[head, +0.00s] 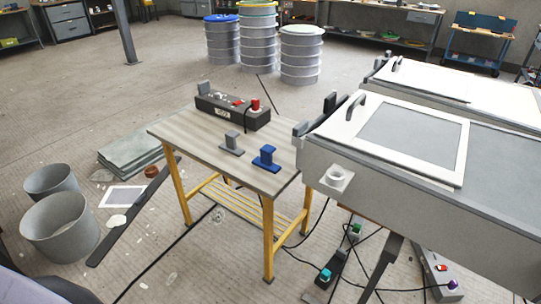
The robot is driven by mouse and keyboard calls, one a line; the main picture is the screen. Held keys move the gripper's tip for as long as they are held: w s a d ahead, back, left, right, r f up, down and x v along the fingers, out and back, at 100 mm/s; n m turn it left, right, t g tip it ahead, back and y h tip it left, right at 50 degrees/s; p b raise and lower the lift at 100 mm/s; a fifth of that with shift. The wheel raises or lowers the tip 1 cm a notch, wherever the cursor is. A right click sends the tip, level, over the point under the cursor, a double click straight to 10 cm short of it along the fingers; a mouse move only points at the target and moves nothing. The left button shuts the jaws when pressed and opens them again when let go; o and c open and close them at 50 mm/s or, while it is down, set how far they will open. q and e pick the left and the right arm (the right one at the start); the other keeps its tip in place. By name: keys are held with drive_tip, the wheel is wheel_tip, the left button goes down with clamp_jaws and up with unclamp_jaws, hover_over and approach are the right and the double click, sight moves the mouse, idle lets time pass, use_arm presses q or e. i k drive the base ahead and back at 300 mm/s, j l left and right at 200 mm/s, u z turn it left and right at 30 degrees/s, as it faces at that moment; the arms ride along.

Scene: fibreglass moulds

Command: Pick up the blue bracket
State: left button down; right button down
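The blue bracket (266,158) stands upright on a small wooden-topped table (188,130) with yellow legs, near its right front part. It has a flat base with a raised block on top. A similar grey bracket (231,145) stands just to its left and a little farther back, apart from it. Neither of my grippers shows in the head view, so their states are hidden.
A dark box with red parts (232,112) lies along the table's back edge. A large grey mould unit (350,170) stands close to the table's right side. Cables and plugs (340,262) lie on the floor at front right. Grey buckets (60,225) stand at left.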

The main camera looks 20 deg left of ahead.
sight(265, 161)
drive_tip(key=i+j+z, duration=0.25)
drive_tip(key=j, duration=0.4)
drive_tip(key=j+z, duration=0.2)
drive_tip(key=j, duration=0.45)
drive_tip(key=i+j+z, duration=0.25)
drive_tip(key=j, duration=0.45)
drive_tip(key=k+l, duration=0.05)
drive_tip(key=k, duration=0.05)
